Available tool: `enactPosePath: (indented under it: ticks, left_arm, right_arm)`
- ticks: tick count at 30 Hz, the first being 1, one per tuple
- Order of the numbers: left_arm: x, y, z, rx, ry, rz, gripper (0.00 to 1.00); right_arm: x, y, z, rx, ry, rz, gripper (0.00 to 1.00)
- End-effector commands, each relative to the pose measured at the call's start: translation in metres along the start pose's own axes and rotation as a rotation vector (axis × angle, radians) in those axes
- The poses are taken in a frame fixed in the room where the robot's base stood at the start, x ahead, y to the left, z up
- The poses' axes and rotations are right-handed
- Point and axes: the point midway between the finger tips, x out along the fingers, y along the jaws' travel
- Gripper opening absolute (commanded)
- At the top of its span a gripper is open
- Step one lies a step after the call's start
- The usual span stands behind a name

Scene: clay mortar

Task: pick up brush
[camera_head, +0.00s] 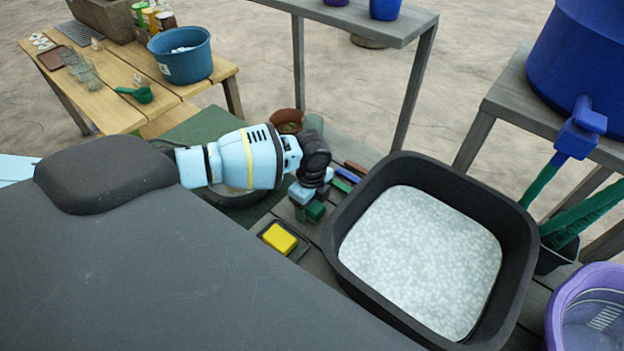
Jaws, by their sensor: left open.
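My left arm comes in from the left, and its gripper (309,200) points down over the dark slatted table, left of the black tub. The gripper is open; its fingers are small and partly hidden by the wrist. No brush can be made out for certain. Several thin coloured bars, including a blue one (348,174) and a green one (341,185), lie just right of the gripper; whether one is the brush I cannot tell. My right gripper is not in view.
A black tub (522,225) with whitish, speckled contents stands close right of the gripper. A yellow sponge (279,238) lies on a small dark tray below it. A brown pot (287,119) is behind. A purple basket (590,305) stands at lower right.

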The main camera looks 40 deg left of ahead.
Motion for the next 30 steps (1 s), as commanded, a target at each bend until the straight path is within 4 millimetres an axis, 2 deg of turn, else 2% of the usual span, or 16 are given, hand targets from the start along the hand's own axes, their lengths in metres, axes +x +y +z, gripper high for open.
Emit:
enactPosePath:
  ticks: [9, 20, 26, 30]
  left_arm:
    - [0.0042, -0.0003, -0.0001, 0.001, 0.0, -0.001, 0.66]
    - [0.0039, -0.0003, 0.0001, 0.0, 0.0, -0.001, 0.19]
    - [0.0035, -0.0005, 0.0001, 0.0, 0.0, -0.002, 0.18]
    - [-0.0048, -0.0011, 0.0004, 0.0, 0.0, -0.004, 0.18]
  right_arm:
    - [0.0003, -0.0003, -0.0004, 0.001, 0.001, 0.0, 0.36]
    - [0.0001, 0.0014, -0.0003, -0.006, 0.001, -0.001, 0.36]
    - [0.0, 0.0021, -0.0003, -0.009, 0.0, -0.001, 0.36]
    - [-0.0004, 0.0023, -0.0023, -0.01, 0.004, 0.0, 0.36]
